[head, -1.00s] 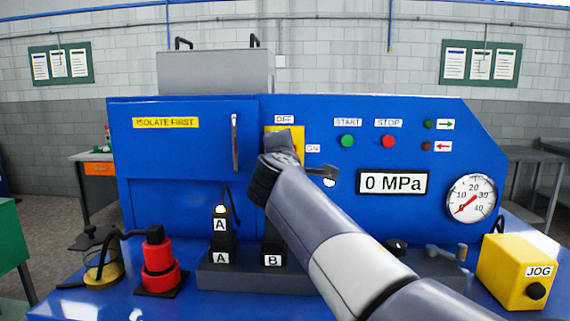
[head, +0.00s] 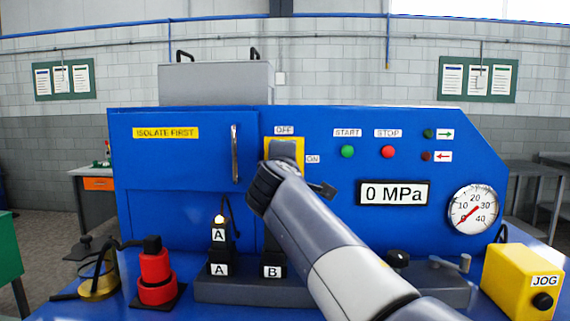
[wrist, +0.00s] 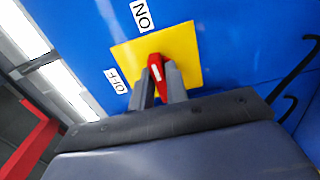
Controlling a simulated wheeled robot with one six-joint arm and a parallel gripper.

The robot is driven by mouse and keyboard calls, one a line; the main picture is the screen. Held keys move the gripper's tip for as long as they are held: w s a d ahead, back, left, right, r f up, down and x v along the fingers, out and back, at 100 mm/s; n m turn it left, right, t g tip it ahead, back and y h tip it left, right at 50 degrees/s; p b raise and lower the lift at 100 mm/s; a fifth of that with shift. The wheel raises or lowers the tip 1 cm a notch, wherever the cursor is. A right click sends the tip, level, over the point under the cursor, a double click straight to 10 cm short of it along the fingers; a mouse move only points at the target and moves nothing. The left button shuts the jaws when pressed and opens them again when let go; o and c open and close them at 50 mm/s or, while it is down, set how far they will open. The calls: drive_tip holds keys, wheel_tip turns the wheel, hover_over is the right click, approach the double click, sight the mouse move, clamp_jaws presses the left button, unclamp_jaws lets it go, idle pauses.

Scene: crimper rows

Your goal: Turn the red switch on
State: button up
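The red switch (wrist: 157,68) sits on a yellow plate (wrist: 126,56) on the blue panel. In the wrist view its handle, with a white mark, points toward the ON label (wrist: 142,16), away from the OFF label (wrist: 116,81). My gripper (wrist: 161,80) has one grey finger on each side of the handle and looks closed on it. In the head view my gripper (head: 285,150) covers the red switch, and the yellow plate (head: 269,146) shows only around it. There the OFF label (head: 284,130) is above the plate and the ON label (head: 312,159) is to its right.
A green START button (head: 347,152) and a red STOP button (head: 388,152) are to the right. A display (head: 394,192) reads 0 MPa, beside a round gauge (head: 474,209). A door handle (head: 235,153) is close on the left. Padlock-like black blocks (head: 219,250) stand below.

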drive_tip(key=o, duration=0.4)
drive_tip(key=shift+s, duration=0.1)
drive_tip(key=s+b, duration=0.2)
drive_tip(key=s, duration=0.8)
drive_tip(key=shift+s+a, duration=0.15)
drive_tip(key=shift+s, duration=0.2)
drive_tip(key=shift+w, duration=0.15)
drive_tip(key=w+p, duration=0.2)
drive_tip(key=w, duration=0.8)
drive_tip(key=shift+w, duration=0.3)
